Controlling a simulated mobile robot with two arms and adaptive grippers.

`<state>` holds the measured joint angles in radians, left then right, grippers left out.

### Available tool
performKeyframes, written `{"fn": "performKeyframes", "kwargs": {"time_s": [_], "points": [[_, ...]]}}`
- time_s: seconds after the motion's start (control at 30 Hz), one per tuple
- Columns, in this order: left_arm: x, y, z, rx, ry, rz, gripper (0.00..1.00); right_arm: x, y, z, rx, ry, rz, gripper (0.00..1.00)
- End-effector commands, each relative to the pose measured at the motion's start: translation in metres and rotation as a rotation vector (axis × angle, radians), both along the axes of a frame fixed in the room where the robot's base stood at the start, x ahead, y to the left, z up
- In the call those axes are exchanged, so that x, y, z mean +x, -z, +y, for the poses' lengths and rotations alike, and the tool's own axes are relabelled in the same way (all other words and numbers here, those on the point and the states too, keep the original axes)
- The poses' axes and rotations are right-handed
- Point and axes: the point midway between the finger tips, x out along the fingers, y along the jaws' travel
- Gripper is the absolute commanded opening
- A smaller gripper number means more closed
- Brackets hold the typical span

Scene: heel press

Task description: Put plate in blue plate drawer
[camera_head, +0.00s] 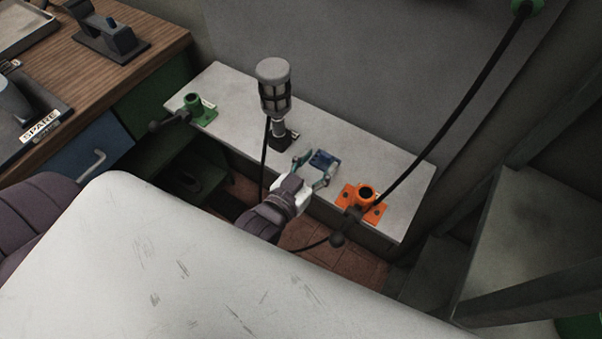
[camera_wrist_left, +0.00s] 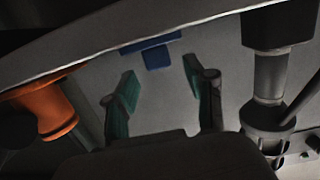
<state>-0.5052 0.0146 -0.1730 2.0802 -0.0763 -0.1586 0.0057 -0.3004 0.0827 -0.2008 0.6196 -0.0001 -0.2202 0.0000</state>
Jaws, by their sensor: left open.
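A small blue piece (camera_head: 323,159), possibly the plate, sits on the pale bench between the grey cylindrical tool and the orange socket. It also shows in the left wrist view (camera_wrist_left: 152,47), past the fingertips and roughly between them. My left gripper (camera_head: 314,166) is open, with its fingers reaching toward the blue piece from the near side. In the left wrist view the green finger pads (camera_wrist_left: 160,85) are wide apart with nothing between them. A blue drawer front (camera_head: 90,155) with a metal handle is in the wooden desk at left. My right gripper is out of view.
The grey tool (camera_head: 273,90) stands upright close left of my gripper. An orange socket (camera_head: 362,200) with a black lever is close right. A green socket (camera_head: 197,108) is at the bench's left end. A tray marked SPARE (camera_head: 38,128) lies on the desk.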

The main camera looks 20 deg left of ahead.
Motion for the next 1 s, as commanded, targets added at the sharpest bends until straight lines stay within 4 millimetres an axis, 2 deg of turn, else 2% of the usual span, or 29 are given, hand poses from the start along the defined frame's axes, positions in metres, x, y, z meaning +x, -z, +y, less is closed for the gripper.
{"fn": "performKeyframes", "kwargs": {"time_s": [0.1,0.33,0.5,0.77,0.87,0.97,1.0], "points": [[-0.029,-0.002,0.005,0.002,0.000,0.004,0.55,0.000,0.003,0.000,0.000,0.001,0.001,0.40],[-0.067,-0.009,0.011,0.001,0.000,0.002,0.55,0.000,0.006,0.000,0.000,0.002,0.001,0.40],[-0.079,-0.012,0.013,0.001,0.000,0.000,0.55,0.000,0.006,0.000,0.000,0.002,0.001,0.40],[-0.080,-0.011,0.013,0.001,0.000,0.002,0.55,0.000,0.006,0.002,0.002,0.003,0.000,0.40],[-0.080,0.007,0.011,0.007,0.005,0.033,0.55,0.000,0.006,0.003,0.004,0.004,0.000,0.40],[-0.082,0.055,0.008,0.020,0.015,0.121,0.55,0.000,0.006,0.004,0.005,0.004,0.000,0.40],[-0.084,0.083,0.007,0.028,0.021,0.172,0.55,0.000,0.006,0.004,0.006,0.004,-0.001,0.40]]}}
